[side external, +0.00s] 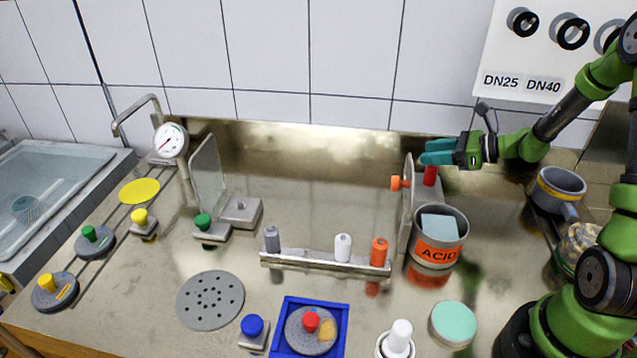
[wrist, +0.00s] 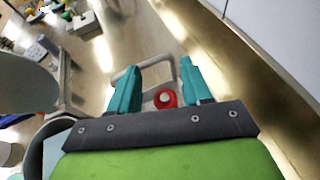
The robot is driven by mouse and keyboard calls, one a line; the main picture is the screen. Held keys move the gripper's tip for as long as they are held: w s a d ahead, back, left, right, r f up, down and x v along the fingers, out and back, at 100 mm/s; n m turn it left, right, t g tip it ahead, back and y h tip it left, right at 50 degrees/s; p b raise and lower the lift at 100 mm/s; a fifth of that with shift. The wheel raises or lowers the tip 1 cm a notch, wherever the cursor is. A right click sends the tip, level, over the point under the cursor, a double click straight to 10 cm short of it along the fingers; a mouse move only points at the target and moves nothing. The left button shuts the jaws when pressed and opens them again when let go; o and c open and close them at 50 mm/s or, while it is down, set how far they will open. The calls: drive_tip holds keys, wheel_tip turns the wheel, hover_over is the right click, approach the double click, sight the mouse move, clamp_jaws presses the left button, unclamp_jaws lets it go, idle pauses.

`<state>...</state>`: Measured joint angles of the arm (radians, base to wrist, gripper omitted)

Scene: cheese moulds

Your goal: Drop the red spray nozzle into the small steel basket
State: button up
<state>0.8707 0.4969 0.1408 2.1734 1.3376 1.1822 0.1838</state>
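The red spray nozzle (side external: 430,175) stands upright behind the clear upright panel at the right, directly below my gripper. In the wrist view the nozzle (wrist: 165,98) shows from above as a red ring with a pale centre, between the two teal fingers. My gripper (side external: 437,152) points left, with its fingers just above the nozzle. In the wrist view my gripper (wrist: 160,85) is open, with a gap on both sides of the nozzle. A small mesh basket (side external: 28,208) sits in the sink at the far left, its inside too small to make out.
The clear panel (side external: 407,205) with an orange knob and the ACID can (side external: 438,240) stand close to my gripper. A rack (side external: 325,263) holds grey, white and orange nozzles. A second panel (side external: 207,175) and a gauge (side external: 170,140) stand at left. The back middle counter is clear.

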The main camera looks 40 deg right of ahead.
drive_tip(key=shift+o, duration=1.1)
drive_tip(key=v, duration=1.7)
drive_tip(key=shift+d+f, duration=0.1)
drive_tip(key=shift+f, duration=0.05)
